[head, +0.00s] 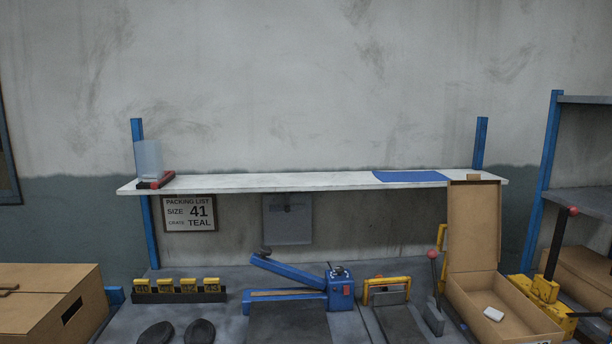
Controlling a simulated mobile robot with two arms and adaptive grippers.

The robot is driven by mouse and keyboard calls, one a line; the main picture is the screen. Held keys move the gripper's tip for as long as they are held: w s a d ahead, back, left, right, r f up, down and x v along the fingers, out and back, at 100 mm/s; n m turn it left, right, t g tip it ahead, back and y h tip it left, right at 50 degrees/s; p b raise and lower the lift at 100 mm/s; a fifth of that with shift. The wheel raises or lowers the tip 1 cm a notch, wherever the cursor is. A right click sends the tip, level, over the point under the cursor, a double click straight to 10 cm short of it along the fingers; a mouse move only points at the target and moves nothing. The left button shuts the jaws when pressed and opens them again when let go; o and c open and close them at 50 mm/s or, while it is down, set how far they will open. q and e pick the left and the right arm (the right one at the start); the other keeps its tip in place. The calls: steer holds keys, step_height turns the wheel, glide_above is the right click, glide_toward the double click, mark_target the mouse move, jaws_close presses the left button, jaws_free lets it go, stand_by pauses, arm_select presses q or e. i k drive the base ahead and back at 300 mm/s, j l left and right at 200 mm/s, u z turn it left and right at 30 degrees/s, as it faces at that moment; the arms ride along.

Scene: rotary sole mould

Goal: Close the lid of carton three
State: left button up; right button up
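An open brown carton (510,318) stands at the lower right of the head view. Its lid (473,228) stands upright at the carton's back edge, with a small brown tab at the top. A small white item (493,314) lies inside on the carton floor. A white label on the carton's front is cut off by the bottom edge, so I cannot read whether this is carton three. Neither of my grippers can be made out in this view.
A red-knobbed lever (432,256) stands close left of the carton; a yellow machine (540,289) with another lever is close right. A blue press (300,290), black soles (199,331) and a large brown box (45,300) lie further left. A white shelf (270,183) runs behind.

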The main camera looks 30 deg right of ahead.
mark_target(473, 227)
steer(key=z, duration=1.05)
steer(key=i+l+z, duration=0.45)
steer(key=i, duration=0.25)
steer(key=i+z, duration=0.2)
steer(key=i, duration=0.2)
